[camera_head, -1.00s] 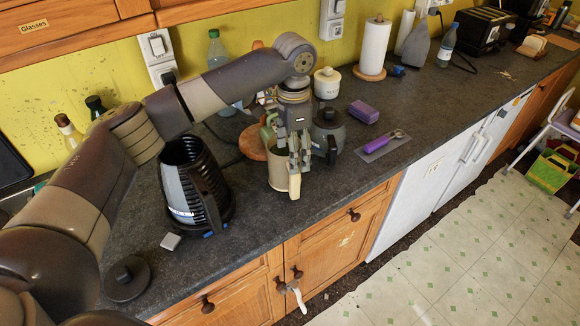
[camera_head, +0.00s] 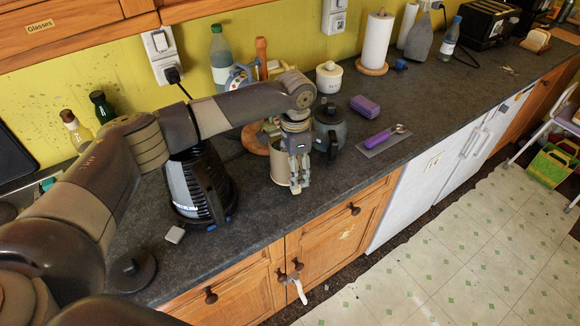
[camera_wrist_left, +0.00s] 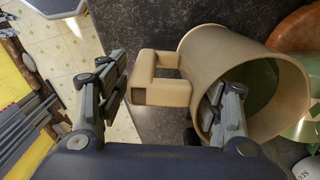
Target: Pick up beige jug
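The beige jug (camera_head: 278,168) stands upright on the dark countertop, partly hidden behind my left gripper in the head view. In the left wrist view the jug (camera_wrist_left: 205,58) shows its round open mouth and its squared handle (camera_wrist_left: 165,92). My left gripper (camera_head: 299,178) points down at the handle side of the jug. In the left wrist view the gripper (camera_wrist_left: 165,105) is open, with the handle between its fingers. One finger overlaps the jug's rim; I cannot tell whether it touches. My right gripper is not in view.
A black kettle (camera_head: 190,190) stands left of the jug, and a dark glass pot (camera_head: 329,130) stands close on its right. A round wooden board (camera_head: 254,138) is behind.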

